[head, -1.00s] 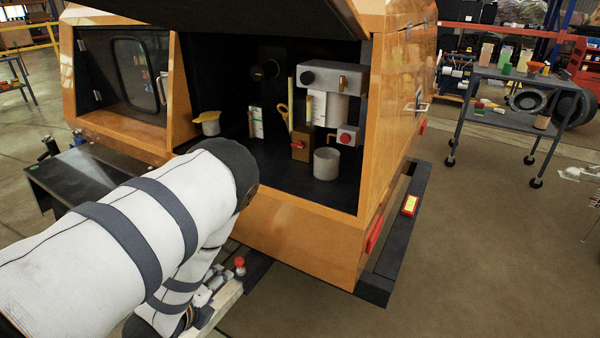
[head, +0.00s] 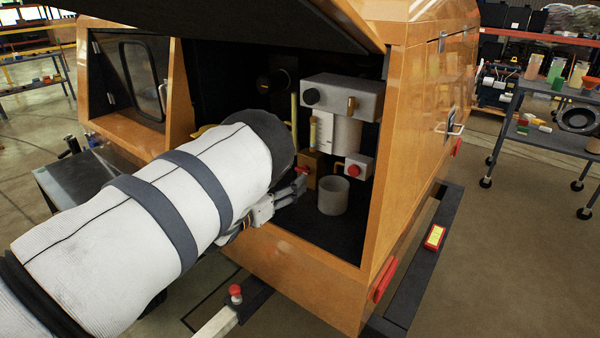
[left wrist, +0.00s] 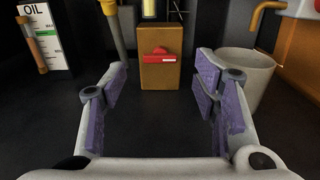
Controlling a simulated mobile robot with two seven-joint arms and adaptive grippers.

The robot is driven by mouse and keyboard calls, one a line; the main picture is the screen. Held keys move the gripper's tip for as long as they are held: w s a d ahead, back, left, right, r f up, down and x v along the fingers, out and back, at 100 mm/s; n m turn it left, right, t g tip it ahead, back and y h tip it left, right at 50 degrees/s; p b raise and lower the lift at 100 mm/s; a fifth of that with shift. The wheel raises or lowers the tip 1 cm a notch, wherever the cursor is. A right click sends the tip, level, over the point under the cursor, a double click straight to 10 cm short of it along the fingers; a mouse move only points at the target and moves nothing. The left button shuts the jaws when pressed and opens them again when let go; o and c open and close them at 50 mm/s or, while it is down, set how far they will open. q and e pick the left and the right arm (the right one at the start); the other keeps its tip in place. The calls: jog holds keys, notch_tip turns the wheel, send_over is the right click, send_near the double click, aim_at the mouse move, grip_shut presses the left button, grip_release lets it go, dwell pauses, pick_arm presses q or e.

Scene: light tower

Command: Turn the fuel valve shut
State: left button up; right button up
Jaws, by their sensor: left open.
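The fuel valve appears to be the red handle (left wrist: 160,56) on the front of a brass-coloured block (left wrist: 159,75) in the left wrist view. The handle lies crosswise, about level. In the head view the red handle (head: 303,170) shows just beyond my left gripper (head: 292,190), with the block (head: 313,167) partly hidden behind it. In the left wrist view my left gripper (left wrist: 162,88) is open and empty. Its two purple-padded fingers stand to either side of the block's line, short of it, and do not touch the handle. My right gripper is not in view.
A pale open cup (left wrist: 243,72) stands close by the right finger; it also shows in the head view (head: 333,196). An oil card (left wrist: 45,35) is at the left. A grey unit (head: 342,97) and orange housing walls (head: 395,190) bound the bay. The black floor (left wrist: 150,125) is clear.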

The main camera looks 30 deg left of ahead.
aim_at(301, 170)
pick_arm(q)
jog(key=w, duration=0.4)
jog(key=shift+w+d+f, duration=0.15)
jog(key=shift+f, duration=0.05)
jog(key=shift+w+r, duration=0.1)
jog(key=shift+w, duration=0.15)
jog(key=c, duration=1.2)
jog(key=shift+o, duration=0.2)
pick_arm(e)
jog(key=shift+s+f, duration=0.3)
jog(key=shift+f, duration=0.1)
